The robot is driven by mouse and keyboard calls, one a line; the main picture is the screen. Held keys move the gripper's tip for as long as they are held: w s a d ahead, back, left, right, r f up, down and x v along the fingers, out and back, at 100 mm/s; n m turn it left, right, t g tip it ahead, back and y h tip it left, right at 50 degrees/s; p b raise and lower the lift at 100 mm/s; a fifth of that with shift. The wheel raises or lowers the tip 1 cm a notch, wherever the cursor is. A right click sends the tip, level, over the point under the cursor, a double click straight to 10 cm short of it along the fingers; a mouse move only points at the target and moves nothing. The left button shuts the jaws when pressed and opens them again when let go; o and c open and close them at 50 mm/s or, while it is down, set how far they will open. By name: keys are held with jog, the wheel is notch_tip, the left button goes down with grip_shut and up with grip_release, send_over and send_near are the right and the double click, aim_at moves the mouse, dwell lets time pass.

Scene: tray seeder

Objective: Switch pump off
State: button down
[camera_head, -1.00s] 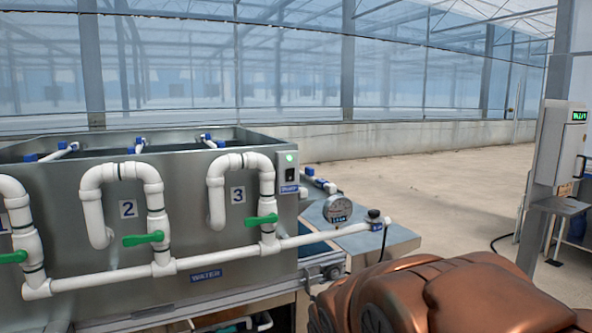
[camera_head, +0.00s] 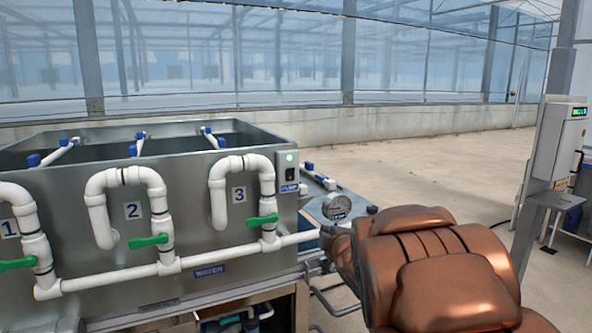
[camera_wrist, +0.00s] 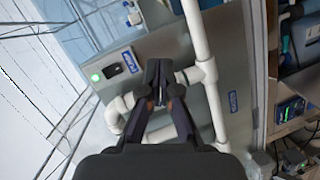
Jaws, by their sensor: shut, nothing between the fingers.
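The pump switch (camera_head: 290,174) is a small grey plate at the top right of the metal tank front. It has a lit green light above a dark rocker, and a blue label beside it. In the wrist view the switch plate (camera_wrist: 110,70) lies left of the fingertips, its green light glowing. My gripper (camera_wrist: 158,68) is shut and empty, its tips over the white pipework near valve 3. I cannot tell how far the tips are from the pipes.
White pipes with green valve handles (camera_head: 262,220) run along the tank front (camera_head: 75,235). A grey control box (camera_head: 560,145) is at the far right. The floor behind is clear.

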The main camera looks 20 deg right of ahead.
aim_at(293, 170)
notch_tip(293, 170, up, 9)
jog(key=w+a+n+t+y+p, duration=0.1)
jog(key=w+n+t+y+p, duration=0.1)
jog(key=n, duration=0.4)
jog(key=shift+w+t+y, duration=0.4)
jog(key=shift+t+y, duration=0.3)
jog(key=shift+t, duration=0.5)
jog(key=shift+w, duration=0.1)
jog(key=w+p, duration=0.1)
jog(key=w, duration=0.3)
jog(key=w+r+p, duration=0.1)
jog(key=w, duration=0.3)
jog(key=w+p, duration=0.1)
jog(key=w, duration=0.3)
jog(key=shift+w+r+p, duration=0.35)
jog(key=shift+p, duration=0.05)
jog(key=shift+w+f, duration=0.1)
jog(key=shift+w, duration=0.4)
jog(key=shift+d, duration=0.1)
